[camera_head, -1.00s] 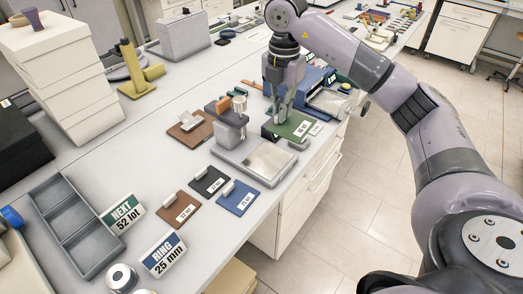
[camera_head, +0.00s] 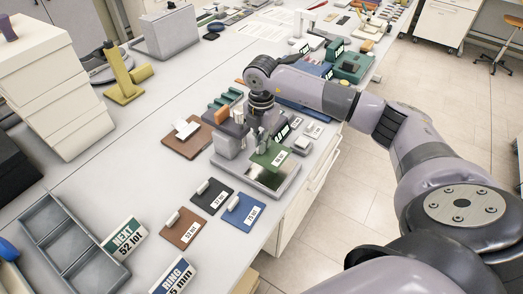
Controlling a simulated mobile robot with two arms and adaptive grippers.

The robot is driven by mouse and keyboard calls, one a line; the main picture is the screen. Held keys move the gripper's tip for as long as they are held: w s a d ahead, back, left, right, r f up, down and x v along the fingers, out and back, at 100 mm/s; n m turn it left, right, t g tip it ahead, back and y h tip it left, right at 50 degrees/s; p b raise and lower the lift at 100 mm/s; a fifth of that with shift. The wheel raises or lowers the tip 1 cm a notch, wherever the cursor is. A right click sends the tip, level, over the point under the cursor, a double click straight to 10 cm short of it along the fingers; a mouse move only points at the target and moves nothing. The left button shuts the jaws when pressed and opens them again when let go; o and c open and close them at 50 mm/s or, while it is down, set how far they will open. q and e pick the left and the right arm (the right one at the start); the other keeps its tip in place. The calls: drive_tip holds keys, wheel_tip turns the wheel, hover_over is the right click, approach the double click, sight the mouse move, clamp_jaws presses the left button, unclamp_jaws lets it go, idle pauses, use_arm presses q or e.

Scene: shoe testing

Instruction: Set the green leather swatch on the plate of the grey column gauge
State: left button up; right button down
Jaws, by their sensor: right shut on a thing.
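The green leather swatch (camera_head: 268,159), with a white label on it, is over the back part of the plate (camera_head: 273,179) of the grey column gauge (camera_head: 226,138). My right gripper (camera_head: 262,144) is shut on the swatch, just right of the column. I cannot tell whether the swatch touches the plate. The front of the shiny plate shows bare, and the swatch and gripper hide its back part. My left gripper is not in view.
Brown (camera_head: 184,229), black (camera_head: 213,196) and blue (camera_head: 244,211) swatches lie in front of the gauge. A brown board (camera_head: 180,145) lies to its left. A grey compartment tray (camera_head: 60,240) and sign cards (camera_head: 124,240) stand at lower left. Blue and green devices stand behind.

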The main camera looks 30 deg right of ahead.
sight(262, 156)
wheel_tip(262, 156, down, 3)
drive_tip(key=shift+s+r+p, duration=0.1)
drive_tip(key=shift+r+p, duration=0.1)
drive_tip(key=shift+p, duration=0.1)
wheel_tip(262, 156, down, 2)
drive_tip(key=shift+f+p, duration=0.2)
drive_tip(key=shift+p, duration=0.15)
drive_tip(key=shift+f, duration=0.4)
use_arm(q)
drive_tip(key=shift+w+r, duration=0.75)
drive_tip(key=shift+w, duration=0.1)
use_arm(e)
drive_tip(key=shift+f, duration=0.15)
drive_tip(key=c, duration=1.7)
unclamp_jaws()
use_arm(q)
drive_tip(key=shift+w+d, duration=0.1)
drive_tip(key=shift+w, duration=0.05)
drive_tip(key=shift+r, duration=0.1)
